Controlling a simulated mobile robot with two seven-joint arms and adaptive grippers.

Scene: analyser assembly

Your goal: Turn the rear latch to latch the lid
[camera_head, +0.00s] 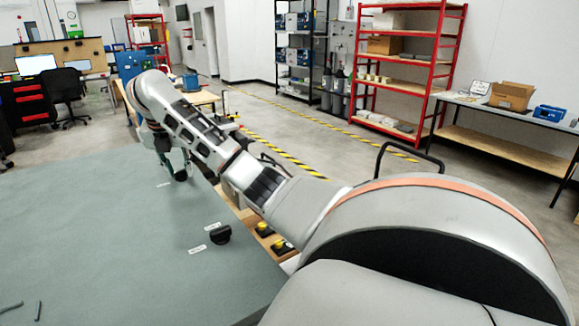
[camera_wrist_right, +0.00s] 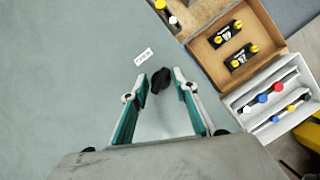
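A large grey-green panel (camera_head: 90,230), which looks like the lid, fills the lower left of the head view. A black latch knob (camera_head: 181,174) sits at its far right part beside a white label (camera_head: 163,184). My right gripper (camera_wrist_right: 159,76) is open, with one finger on each side of this black knob (camera_wrist_right: 161,80) in the right wrist view. Whether the fingers touch it I cannot tell. A label (camera_wrist_right: 143,57) lies just beyond the knob. A second black knob (camera_head: 220,234) sits nearer, beside two white labels. My left gripper is not in view.
Beside the panel's right edge, a cardboard-coloured box (camera_wrist_right: 208,52) holds black parts with yellow knobs. A white box (camera_wrist_right: 244,98) holds rods with coloured pieces. Red shelving (camera_head: 441,60) and a side table (camera_head: 500,110) stand far back.

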